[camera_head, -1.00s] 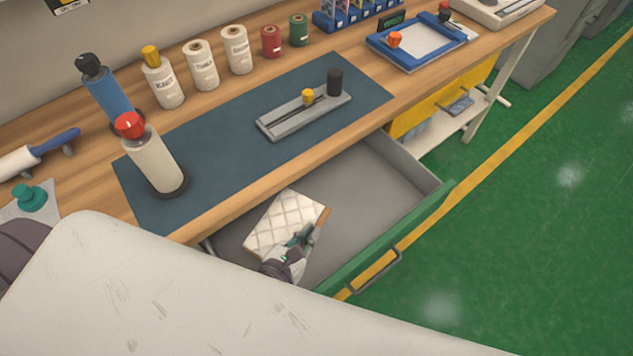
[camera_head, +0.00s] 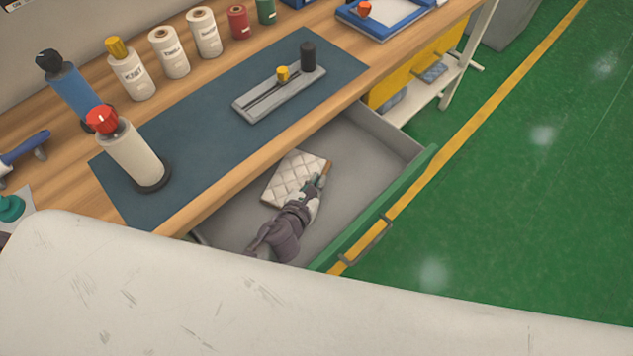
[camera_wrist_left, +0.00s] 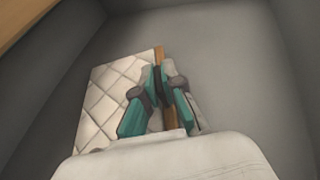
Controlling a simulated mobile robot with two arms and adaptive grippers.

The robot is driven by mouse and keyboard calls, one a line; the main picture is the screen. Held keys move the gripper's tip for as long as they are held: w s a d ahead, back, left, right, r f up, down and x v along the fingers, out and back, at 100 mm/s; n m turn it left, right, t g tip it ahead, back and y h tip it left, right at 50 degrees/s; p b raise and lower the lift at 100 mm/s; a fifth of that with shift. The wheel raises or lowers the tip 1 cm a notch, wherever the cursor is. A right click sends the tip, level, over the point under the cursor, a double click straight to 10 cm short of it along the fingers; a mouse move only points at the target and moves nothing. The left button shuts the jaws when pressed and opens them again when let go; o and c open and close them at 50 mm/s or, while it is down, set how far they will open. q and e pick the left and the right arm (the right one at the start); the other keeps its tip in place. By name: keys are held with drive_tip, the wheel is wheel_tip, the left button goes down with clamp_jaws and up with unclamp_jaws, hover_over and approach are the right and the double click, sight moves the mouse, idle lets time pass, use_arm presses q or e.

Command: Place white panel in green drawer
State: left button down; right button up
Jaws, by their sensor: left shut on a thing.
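The white panel (camera_head: 293,180) is a quilted white slab with a brown edge. It is inside the open drawer, whose front is green (camera_head: 375,212) and whose inside is grey. My left gripper (camera_head: 324,178) is shut on the panel's brown edge, at its right side. In the left wrist view the panel (camera_wrist_left: 108,92) lies left of the fingers (camera_wrist_left: 158,78), with the grey drawer floor around it. I cannot tell whether the panel touches the floor. My right gripper is not in view.
The wooden table (camera_head: 225,172) overhangs the drawer's back side. The drawer floor right of the panel (camera_head: 362,165) is bare. A yellow line crosses the green floor.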

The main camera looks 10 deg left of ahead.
use_arm(q)
drive_tip(key=shift+s+r, duration=0.1)
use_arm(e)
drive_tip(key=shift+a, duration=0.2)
use_arm(q)
drive_tip(key=c, duration=1.3)
unclamp_jaws()
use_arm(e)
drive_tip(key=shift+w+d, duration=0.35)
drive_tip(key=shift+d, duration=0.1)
use_arm(q)
drive_tip(key=v, duration=1.1)
drive_tip(key=shift+s+a+r, duration=0.1)
drive_tip(key=shift+s+r, duration=0.05)
drive_tip(key=shift+s, duration=0.35)
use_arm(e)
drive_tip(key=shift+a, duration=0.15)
